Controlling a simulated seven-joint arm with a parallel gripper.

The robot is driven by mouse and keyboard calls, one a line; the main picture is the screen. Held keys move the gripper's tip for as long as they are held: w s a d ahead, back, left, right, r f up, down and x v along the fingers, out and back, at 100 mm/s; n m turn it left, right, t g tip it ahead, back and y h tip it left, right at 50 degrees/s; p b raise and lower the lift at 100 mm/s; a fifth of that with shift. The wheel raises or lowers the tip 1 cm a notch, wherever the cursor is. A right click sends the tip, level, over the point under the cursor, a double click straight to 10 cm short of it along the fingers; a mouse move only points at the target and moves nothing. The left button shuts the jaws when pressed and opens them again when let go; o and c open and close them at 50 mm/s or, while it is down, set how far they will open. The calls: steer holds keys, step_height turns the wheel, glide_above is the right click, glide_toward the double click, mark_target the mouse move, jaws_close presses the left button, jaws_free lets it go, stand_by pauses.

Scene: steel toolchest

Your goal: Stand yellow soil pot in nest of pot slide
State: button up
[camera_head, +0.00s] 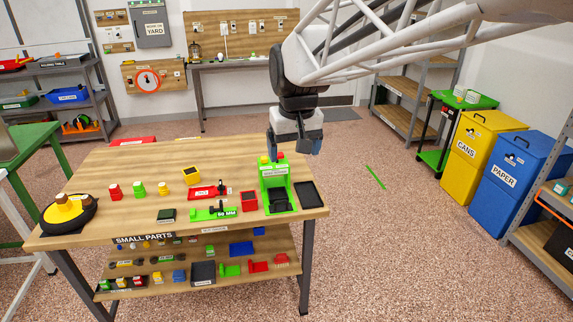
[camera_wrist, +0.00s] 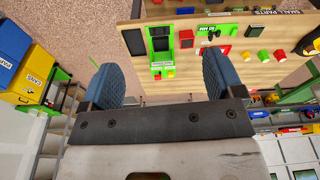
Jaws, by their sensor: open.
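The yellow soil pot (camera_head: 191,175), a square yellow pot with a dark top, stands upright on the wooden table, left of the green piece. I take the green piece (camera_head: 277,181) at the table's right to be the pot slide; it has a dark recess toward its near end. It also shows in the wrist view (camera_wrist: 161,59). My gripper (camera_head: 297,147) is open and empty, above the table's far right side. In the wrist view its two blue fingers (camera_wrist: 162,72) are wide apart with nothing between them. I cannot make out the yellow pot surely there.
A red tool (camera_head: 206,192) and a green tool (camera_head: 213,213) lie near the yellow pot. Small red and yellow pieces show at the green piece's far end.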

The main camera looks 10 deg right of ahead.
steer(key=s+d+f, duration=0.2)
steer(key=s+f, duration=0.1)
steer(key=s, duration=0.8)
steer(key=s+d+f+m, duration=0.1)
steer(key=s+d+f, duration=0.2)
steer(key=s, duration=0.8)
steer(key=shift+s+f+t, duration=0.3)
steer(key=shift+s+f, duration=0.05)
steer(key=shift+f, duration=0.35)
steer(key=shift+o, duration=0.4)
